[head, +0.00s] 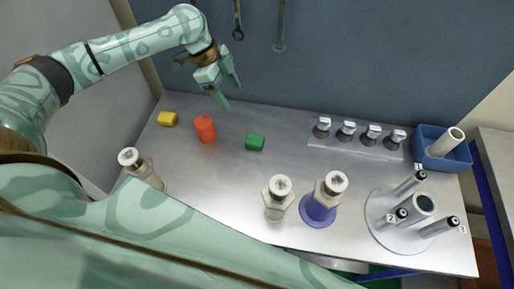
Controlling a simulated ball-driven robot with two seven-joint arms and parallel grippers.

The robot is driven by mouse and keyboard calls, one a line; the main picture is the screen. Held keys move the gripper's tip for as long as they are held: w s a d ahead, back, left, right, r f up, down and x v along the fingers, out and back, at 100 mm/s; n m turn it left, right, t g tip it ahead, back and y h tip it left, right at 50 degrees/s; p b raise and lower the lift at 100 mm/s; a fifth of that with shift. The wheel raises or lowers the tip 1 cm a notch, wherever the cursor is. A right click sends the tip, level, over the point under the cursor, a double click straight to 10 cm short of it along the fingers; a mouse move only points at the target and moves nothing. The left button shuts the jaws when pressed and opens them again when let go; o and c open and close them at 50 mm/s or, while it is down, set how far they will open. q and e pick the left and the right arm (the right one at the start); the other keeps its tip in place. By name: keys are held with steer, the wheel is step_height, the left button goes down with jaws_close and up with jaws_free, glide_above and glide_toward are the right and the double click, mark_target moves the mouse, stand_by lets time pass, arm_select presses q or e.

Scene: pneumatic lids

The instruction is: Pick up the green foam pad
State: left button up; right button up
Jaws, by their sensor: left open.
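The green foam pad (255,142) is a small green block lying flat on the metal bench, near its middle left. My left gripper (229,93) is open and empty. It hangs above the back of the bench, up and to the left of the green pad and apart from it, with its fingers pointing down. No part of the pad is hidden. My right gripper does not show.
An orange-red cylinder (205,129) and a yellow block (167,119) stand left of the pad. Metal-capped cylinders, one in a purple base (318,209), stand in front. A numbered round stand (384,234), a row of small capped pieces (347,130) and a blue bin (442,160) are right.

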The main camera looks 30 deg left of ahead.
arm_select(q)
step_height(320, 180, down, 4)
steer(key=b, duration=0.4)
glide_above(253, 139)
steer(key=a, duration=0.3)
steer(key=f, duration=0.9)
steer(key=shift+w+d+f, duration=0.15)
steer(key=shift+d+f, duration=0.05)
steer(key=shift+f, duration=0.1)
steer(key=b+x, duration=0.1)
steer(key=x, duration=0.4)
steer(key=shift+s+d+f, duration=0.2)
steer(key=shift+s+f, duration=0.1)
steer(key=c, duration=1)
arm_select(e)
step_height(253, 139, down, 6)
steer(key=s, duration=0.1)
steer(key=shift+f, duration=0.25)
